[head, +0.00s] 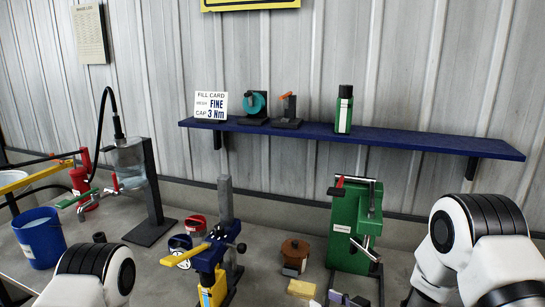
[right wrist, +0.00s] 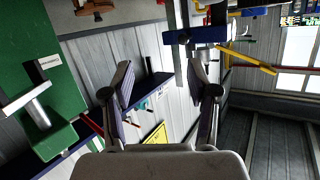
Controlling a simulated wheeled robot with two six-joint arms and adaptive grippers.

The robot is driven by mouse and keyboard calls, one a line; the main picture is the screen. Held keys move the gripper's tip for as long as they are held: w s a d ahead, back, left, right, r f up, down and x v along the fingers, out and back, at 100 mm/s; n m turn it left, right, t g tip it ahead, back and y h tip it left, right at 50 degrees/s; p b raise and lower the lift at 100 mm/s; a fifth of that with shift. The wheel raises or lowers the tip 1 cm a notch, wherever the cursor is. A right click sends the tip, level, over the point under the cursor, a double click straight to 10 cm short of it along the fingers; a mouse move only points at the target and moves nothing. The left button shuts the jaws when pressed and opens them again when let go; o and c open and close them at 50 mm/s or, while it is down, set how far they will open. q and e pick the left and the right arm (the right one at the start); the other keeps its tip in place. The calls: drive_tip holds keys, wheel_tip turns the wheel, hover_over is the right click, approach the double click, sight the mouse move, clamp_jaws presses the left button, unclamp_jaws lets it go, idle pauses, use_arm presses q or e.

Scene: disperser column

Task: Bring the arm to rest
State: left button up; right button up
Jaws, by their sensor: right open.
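My right arm (head: 480,240) comes in at the lower right of the head view, its white links bent beside the green press. Its gripper fingers cannot be made out clearly there. In the right wrist view my right gripper (right wrist: 159,66) is open, its two dark fingers apart with nothing between them. My left arm (head: 90,277) shows only as a white and black link at the bottom left of the head view. The left gripper is out of view.
A green press (head: 350,228) stands left of my right arm; it also shows in the right wrist view (right wrist: 45,75). A blue and yellow column stand (head: 212,257) is mid-bench. A blue bucket (head: 40,237) stands left. A blue shelf (head: 420,140) crosses the wall.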

drive_tip(key=s+d+f+m+g+h, duration=0.1)
drive_tip(key=s+d+f+h, duration=0.1)
drive_tip(key=s+f, duration=0.3)
drive_tip(key=s+d+f+m+g+h, duration=0.2)
drive_tip(key=s+d+f, duration=0.1)
drive_tip(key=s+f, duration=0.2)
drive_tip(key=s+d+f+m+g+h, duration=0.1)
drive_tip(key=s+d+f+g+h, duration=0.1)
drive_tip(key=s+f, duration=0.4)
drive_tip(key=shift+s+d+f+m, duration=0.1)
drive_tip(key=shift+s+d+m, duration=0.05)
drive_tip(key=shift+s, duration=0.3)
drive_tip(key=shift+s+d+m, duration=0.15)
drive_tip(key=shift+s, duration=0.3)
drive_tip(key=s+d+f+m+g+h, duration=0.1)
drive_tip(key=s+d+f+g+h, duration=0.15)
drive_tip(key=s, duration=0.65)
drive_tip(key=s+d+f+m+g+h, duration=0.15)
drive_tip(key=s+g, duration=0.25)
drive_tip(key=s, duration=0.5)
wheel_tip(320, 180, down, 9)
drive_tip(key=s+b, duration=0.1)
drive_tip(key=b, duration=0.9)
drive_tip(key=shift+s+d+f+y, duration=0.15)
drive_tip(key=shift+s+d+y, duration=0.15)
drive_tip(key=shift+s+y, duration=0.1)
drive_tip(key=shift+w+n, duration=0.15)
drive_tip(key=shift+n, duration=0.1)
